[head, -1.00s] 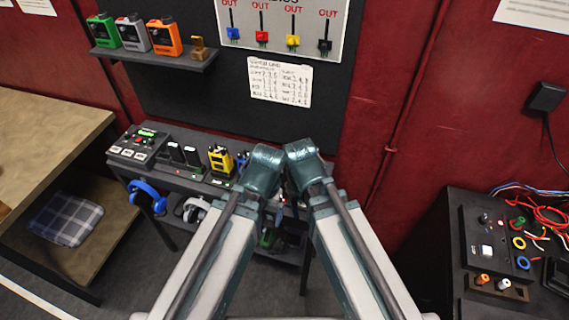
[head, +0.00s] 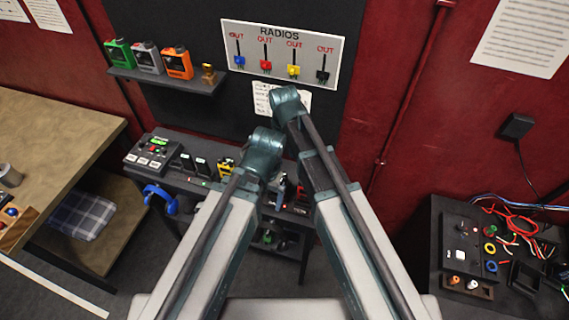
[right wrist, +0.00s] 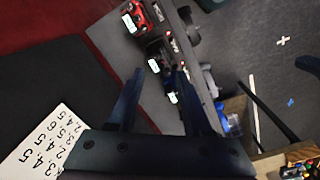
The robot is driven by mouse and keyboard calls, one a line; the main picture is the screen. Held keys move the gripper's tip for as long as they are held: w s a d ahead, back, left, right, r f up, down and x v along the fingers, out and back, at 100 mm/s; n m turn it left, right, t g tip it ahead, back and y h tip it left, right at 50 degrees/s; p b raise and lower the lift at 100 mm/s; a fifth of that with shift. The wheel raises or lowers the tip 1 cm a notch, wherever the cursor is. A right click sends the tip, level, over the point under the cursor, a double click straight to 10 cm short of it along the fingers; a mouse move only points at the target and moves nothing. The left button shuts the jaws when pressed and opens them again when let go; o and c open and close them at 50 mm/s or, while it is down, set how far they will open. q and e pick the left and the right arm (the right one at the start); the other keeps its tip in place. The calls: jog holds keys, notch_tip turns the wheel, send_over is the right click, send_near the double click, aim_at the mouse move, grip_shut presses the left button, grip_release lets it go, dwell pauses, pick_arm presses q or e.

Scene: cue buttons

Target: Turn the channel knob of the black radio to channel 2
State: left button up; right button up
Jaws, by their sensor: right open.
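My right gripper (right wrist: 163,88) is open and empty in the right wrist view, with its two dark fingers apart. A row of radios with lit displays lies beyond the fingertips. It includes a red radio (right wrist: 147,14) and a dark radio (right wrist: 158,52), which may be the black one. The channel knob cannot be made out. In the head view my arms hide much of the radio bench, and two dark upright units (head: 194,165) stand left of a yellow radio (head: 226,167). My left gripper is hidden behind its own arm.
A wall board (head: 282,50) marked RADIOS has several coloured tags. A shelf (head: 165,81) holds green, grey and orange devices. A control box (head: 152,152) stands on the bench's left end. A wooden table (head: 60,130) is left; a dark bench with cables (head: 435,235) is right.

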aim_at(285, 176)
pick_arm(q)
jog(key=shift+r, duration=0.65)
pick_arm(e)
jog(key=shift+w+a+r, duration=0.25)
jog(key=shift+w+r, duration=0.35)
jog(key=shift+r, duration=0.05)
pick_arm(q)
jog(key=shift+f, duration=0.1)
pick_arm(e)
jog(key=shift+f, duration=0.15)
notch_tip(285, 176, down, 14)
jog(key=b, duration=1.3)
jog(key=shift+w+d+r+b, duration=0.1)
jog(key=shift+r+b, duration=0.1)
jog(key=shift+b, duration=0.1)
pick_arm(q)
notch_tip(285, 176, down, 14)
jog(key=shift+r, duration=0.2)
pick_arm(e)
grip_shut()
